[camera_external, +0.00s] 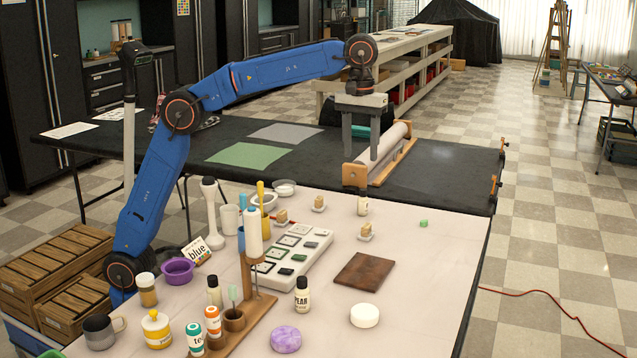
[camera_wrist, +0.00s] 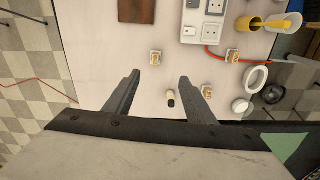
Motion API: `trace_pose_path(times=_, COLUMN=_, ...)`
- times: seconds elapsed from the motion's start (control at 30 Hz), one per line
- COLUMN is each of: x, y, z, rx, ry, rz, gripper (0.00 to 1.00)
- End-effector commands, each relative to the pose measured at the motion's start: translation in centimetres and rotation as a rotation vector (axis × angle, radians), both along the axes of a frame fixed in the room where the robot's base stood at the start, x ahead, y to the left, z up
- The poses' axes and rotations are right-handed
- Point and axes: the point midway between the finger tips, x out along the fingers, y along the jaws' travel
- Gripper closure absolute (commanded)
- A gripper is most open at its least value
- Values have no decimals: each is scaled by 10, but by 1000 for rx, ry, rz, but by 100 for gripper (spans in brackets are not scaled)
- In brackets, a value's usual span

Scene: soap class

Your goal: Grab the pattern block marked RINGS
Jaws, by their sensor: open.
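The same right block (camera_wrist: 155,57), middle block (camera_wrist: 207,89) and left block (camera_wrist: 232,55) show in the wrist view. Their markings are too small to read, so I cannot tell which is RINGS. My gripper (camera_external: 361,168) is open and empty, pointing down above the table's far side. In the wrist view, the right block lies just beyond and between my fingertips (camera_wrist: 159,76).
A small bottle (camera_external: 362,206) stands between the middle and right blocks; it also shows in the wrist view (camera_wrist: 170,98). A white panel with square recesses (camera_external: 312,246), a brown plate (camera_external: 364,272) and several bottles are nearer. A wooden-framed roller (camera_external: 384,158) stands behind.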

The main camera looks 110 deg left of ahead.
Motion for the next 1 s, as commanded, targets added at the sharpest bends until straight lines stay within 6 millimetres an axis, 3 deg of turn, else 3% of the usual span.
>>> trace_pose_path(times=0.33, x=18, y=18, z=-16, rx=-7, ry=19, rz=69, gripper=50)
trace_pose_path(times=1.0, x=16, y=17, z=-77, rx=-7, ry=19, rz=66, gripper=50)
